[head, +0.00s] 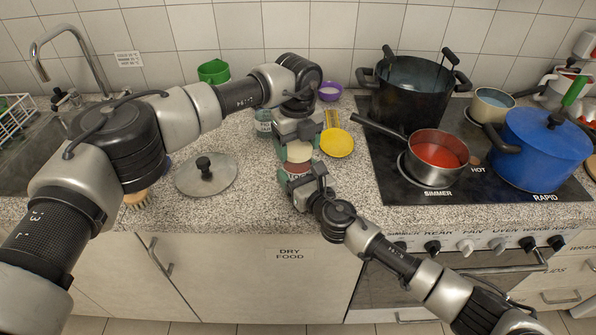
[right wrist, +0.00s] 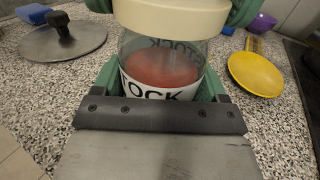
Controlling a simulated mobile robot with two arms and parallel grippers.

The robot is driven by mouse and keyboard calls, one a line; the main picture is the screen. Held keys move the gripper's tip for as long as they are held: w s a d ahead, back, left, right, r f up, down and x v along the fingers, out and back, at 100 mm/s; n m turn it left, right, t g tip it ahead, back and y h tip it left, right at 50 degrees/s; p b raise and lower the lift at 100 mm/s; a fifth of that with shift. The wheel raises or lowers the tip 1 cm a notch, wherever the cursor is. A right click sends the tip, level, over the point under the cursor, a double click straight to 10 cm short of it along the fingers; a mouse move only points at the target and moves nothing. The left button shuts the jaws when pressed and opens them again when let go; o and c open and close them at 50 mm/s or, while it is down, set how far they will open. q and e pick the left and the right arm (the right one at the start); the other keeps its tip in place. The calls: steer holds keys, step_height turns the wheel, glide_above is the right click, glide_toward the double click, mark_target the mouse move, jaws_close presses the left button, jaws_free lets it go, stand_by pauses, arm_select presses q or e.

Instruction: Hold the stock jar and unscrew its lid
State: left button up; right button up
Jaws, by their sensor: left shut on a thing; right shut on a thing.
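The stock jar (right wrist: 160,72) is clear glass with a reddish-brown filling and a white label on which "TOCK" is legible. Its cream lid (right wrist: 170,16) is on top; the lid also shows in the head view (head: 299,152). The jar stands upright over the counter near its front edge. My right gripper (head: 297,172) is shut around the jar's body, with green fingers on both sides in the right wrist view. My left gripper (head: 298,140) comes from above and is shut on the lid. Most of the jar is hidden by the grippers in the head view.
A pan lid (head: 207,176) lies left of the jar. A yellow strainer or ladle (head: 337,142), a green cup (head: 213,71) and a purple bowl (head: 330,92) are nearby. A black pot (head: 410,88), a saucepan of red sauce (head: 436,157) and a blue pot (head: 540,150) stand on the hob to the right.

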arm_select(q)
steer(key=n, duration=0.4)
steer(key=shift+r, duration=0.15)
steer(key=shift+r, duration=1.05)
steer(key=shift+r, duration=0.1)
steer(key=shift+r, duration=2.45)
arm_select(e)
steer(key=o, duration=1.2)
steer(key=v, duration=1.2)
